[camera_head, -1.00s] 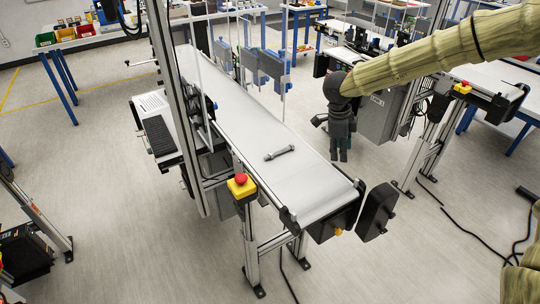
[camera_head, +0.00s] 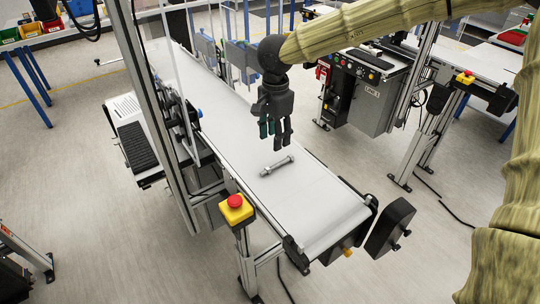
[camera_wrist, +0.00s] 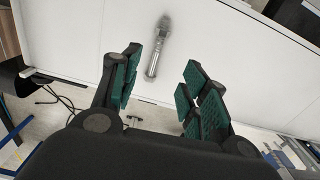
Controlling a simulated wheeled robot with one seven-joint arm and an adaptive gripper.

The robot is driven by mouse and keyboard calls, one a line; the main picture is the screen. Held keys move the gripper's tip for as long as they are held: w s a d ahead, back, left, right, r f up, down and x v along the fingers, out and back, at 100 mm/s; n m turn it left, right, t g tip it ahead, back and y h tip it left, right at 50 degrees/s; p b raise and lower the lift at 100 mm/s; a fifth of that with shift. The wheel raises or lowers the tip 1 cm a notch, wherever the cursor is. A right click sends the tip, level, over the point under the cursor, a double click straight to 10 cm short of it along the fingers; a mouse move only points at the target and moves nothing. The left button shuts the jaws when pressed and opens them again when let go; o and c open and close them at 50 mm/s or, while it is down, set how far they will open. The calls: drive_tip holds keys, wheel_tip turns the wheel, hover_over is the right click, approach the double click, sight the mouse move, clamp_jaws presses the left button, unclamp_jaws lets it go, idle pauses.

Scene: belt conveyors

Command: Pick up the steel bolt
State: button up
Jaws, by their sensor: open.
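The steel bolt (camera_head: 277,166) lies on the white belt of the conveyor (camera_head: 330,205), towards its near end, in the head view. My gripper (camera_head: 275,138) hangs fingers down above the belt, a little behind and above the bolt in the picture. In the wrist view the bolt (camera_wrist: 157,48) lies beyond the fingertips, roughly between the two green-padded fingers. My gripper (camera_wrist: 160,80) is open there, with nothing between its fingers. The bolt is fully visible in both views and apart from the gripper.
A yellow box with a red emergency button (camera_head: 236,210) stands at the conveyor's left side. A metal upright (camera_head: 150,95) rises on that side too. A black motor block (camera_head: 390,226) sits at the near right end. The belt around the bolt is clear.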

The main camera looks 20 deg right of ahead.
drive_tip(key=p, duration=0.1)
hover_over(276, 164)
drive_tip(key=f, duration=0.5)
drive_tip(key=shift+w+a+f, duration=0.1)
drive_tip(key=shift+w+a, duration=0.2)
drive_tip(key=shift+w, duration=0.05)
drive_tip(key=shift+s+d+f+p, duration=0.1)
drive_tip(key=shift+s+f+p, duration=0.2)
drive_tip(key=shift+p, duration=0.2)
drive_tip(key=shift+d+f+p, duration=0.2)
drive_tip(key=shift+f+p, duration=0.65)
drive_tip(key=shift+f, duration=1.45)
drive_tip(key=shift+c, duration=0.2)
clamp_jaws()
